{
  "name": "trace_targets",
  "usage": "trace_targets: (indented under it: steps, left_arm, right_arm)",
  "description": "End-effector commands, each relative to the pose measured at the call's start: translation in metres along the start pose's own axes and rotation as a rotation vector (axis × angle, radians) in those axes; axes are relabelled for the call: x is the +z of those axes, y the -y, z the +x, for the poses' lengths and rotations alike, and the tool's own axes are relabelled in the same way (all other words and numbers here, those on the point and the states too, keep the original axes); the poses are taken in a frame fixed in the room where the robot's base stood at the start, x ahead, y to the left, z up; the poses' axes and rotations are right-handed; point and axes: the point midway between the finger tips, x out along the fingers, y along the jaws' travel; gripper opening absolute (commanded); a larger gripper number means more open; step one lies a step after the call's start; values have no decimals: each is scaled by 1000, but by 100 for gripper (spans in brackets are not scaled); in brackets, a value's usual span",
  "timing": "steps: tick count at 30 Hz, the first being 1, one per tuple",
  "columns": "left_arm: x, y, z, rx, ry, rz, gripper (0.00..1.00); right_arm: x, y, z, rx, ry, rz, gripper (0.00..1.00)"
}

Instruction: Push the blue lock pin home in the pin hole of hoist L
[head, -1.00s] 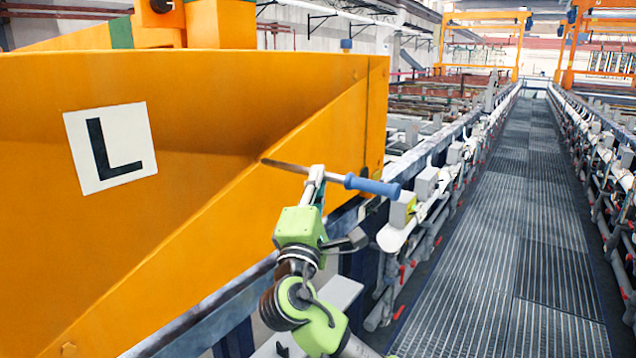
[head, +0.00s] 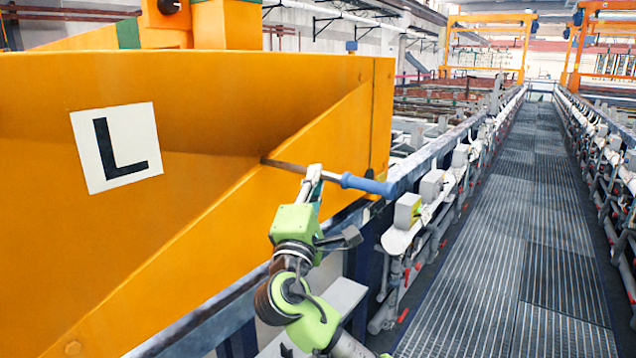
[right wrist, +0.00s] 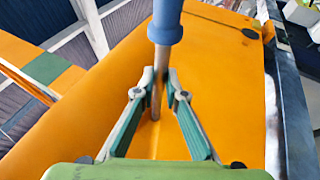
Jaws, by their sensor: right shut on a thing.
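The blue lock pin has a blue handle (head: 368,185) and a bare metal shaft (head: 285,165). It lies nearly level in the head view, its tip pointing left at the orange side of hoist L (head: 215,120). My right gripper (head: 314,173) is shut on the shaft just left of the handle. In the right wrist view, the gripper fingers (right wrist: 159,82) close around the shaft, and the handle (right wrist: 166,22) rises out at the top. I cannot make out the pin hole, nor whether the tip touches the panel or is inside it. My left gripper is out of view.
A white plate marked L (head: 116,147) is on the hoist. A rail with grey blocks and pipes (head: 408,212) runs beside the hoist, close to my right arm. The grated walkway (head: 510,230) on the right is clear.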

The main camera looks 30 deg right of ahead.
Motion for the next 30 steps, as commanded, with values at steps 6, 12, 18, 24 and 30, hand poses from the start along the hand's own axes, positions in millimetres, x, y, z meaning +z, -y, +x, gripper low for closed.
trace_targets:
  steps: [6, 12, 18, 24, 30]
  left_arm:
    - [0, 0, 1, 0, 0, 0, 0]
    - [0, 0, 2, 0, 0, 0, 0]
    - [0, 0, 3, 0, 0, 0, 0]
    - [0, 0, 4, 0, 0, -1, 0]
    - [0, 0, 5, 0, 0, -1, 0]
  right_arm:
    - [-5, -2, 2, 5, 0, 2, 0]
    - [-9, -2, 4, 4, 0, 1, 0]
    - [-13, -2, 6, 4, 0, 2, 0]
    - [-18, -2, 8, 3, 1, 2, 0]
    - [-22, -2, 10, 3, 1, 2, 0]
